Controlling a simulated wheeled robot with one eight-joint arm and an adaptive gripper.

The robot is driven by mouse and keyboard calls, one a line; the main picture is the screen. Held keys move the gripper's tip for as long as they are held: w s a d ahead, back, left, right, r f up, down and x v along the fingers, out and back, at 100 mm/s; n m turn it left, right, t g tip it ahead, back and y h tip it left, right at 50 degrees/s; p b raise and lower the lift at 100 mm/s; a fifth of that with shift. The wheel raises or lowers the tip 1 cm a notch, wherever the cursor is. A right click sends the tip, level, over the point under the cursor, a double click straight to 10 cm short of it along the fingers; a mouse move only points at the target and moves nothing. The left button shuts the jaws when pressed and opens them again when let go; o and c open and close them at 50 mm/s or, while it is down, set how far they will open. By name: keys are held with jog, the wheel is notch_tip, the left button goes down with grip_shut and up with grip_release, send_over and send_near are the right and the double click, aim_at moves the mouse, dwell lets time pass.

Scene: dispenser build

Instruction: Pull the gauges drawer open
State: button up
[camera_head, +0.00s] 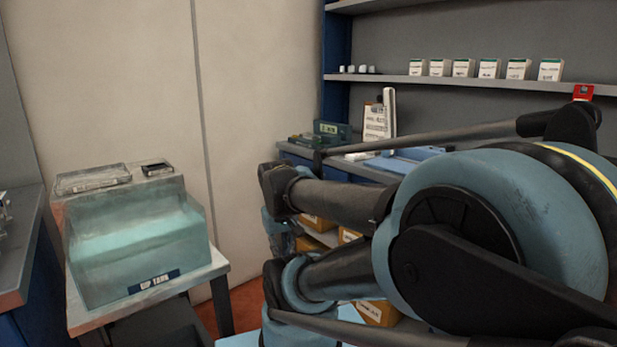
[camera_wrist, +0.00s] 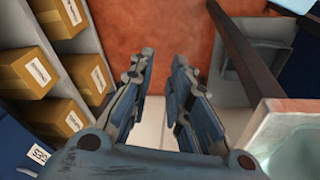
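My gripper (camera_wrist: 163,64) is open in the wrist view, with a clear gap between its two blue-grey fingers. Nothing is between them; the orange floor and a pale surface show beyond. At the lower left of the wrist view is a dark blue front (camera_wrist: 14,140) with a white label (camera_wrist: 38,157). The label's letters are turned and only partly readable, and I cannot tell for sure that this is the gauges drawer. The gripper's fingers are apart from it, to its right. In the head view my arm covers the right side and I cannot make out the fingers.
Shelves with cardboard boxes (camera_wrist: 60,15) stand left of my gripper. A workbench (camera_head: 345,168) with items lies behind my arm. Floor between is free.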

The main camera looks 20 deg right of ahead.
jog(key=w+d+r+n+h, duration=0.1)
jog(key=w+d+r+h, duration=0.15)
jog(key=w, duration=0.45)
jog(key=w+d+r+h, duration=0.2)
jog(key=w+d+r, duration=0.15)
jog(key=w, duration=0.45)
jog(key=w+d+r+n+h, duration=0.1)
jog(key=w+d+r+h, duration=0.2)
jog(key=w, duration=0.4)
jog(key=w+d+f+n+t+h, duration=0.1)
jog(key=w+t+h, duration=0.15)
jog(key=w, duration=0.85)
jog(key=w+d+f+n+t+h, duration=0.1)
jog(key=w+h, duration=0.3)
jog(key=w, duration=0.7)
jog(key=x, duration=1.7)
jog(key=shift+s+d, duration=0.2)
jog(key=shift+s, duration=0.15)
